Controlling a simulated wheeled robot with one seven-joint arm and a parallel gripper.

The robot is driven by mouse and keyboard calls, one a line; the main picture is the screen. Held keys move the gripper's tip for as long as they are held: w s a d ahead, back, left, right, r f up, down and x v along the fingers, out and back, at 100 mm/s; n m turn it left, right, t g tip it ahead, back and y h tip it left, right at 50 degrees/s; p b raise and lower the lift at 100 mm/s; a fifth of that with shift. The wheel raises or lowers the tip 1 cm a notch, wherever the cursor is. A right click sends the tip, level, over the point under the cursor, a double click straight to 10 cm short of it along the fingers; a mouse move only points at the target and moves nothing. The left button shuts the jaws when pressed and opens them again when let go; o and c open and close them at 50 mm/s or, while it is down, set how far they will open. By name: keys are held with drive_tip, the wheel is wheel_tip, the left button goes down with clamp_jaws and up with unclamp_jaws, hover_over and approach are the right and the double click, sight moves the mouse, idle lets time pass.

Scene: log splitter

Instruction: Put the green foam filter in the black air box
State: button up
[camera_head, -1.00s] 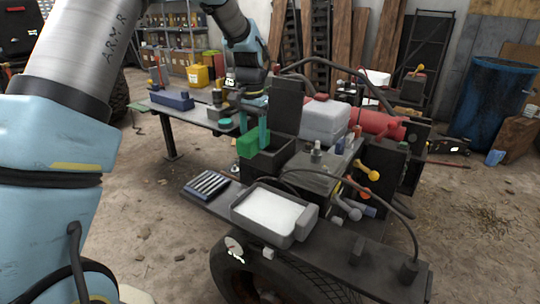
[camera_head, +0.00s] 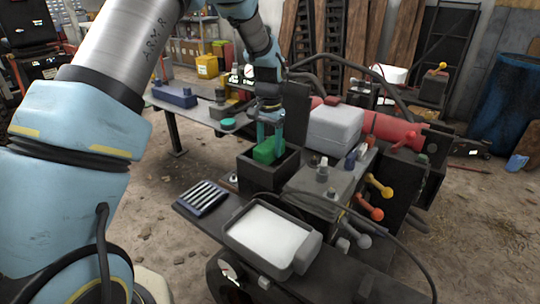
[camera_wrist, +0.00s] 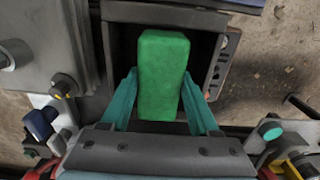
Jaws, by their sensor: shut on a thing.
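The green foam filter (camera_head: 265,151) is a rectangular block held between the teal fingers of my gripper (camera_head: 270,135). In the wrist view the filter (camera_wrist: 163,75) is upright between the fingers of my gripper (camera_wrist: 162,103), with the open box behind and around it. The black air box (camera_head: 255,182) is an open-topped square box on the machine; its rim also shows in the wrist view (camera_wrist: 165,13). The filter is over the opening, and its lower end appears within the rim in the head view. Whether it touches the box floor is hidden.
A grey engine block (camera_head: 320,188) with levers stands right of the box. A tray with white contents (camera_head: 270,236) and a slotted dark block (camera_head: 203,197) lie in front. A workbench (camera_head: 190,108) stands behind left.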

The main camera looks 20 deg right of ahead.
drive_tip(key=shift+f+p, duration=0.5)
drive_tip(key=shift+f, duration=1.55)
drive_tip(key=shift+f, duration=0.2)
drive_tip(key=o, duration=1.4)
drive_tip(key=shift+c, duration=0.2)
drive_tip(key=shift+r, duration=0.15)
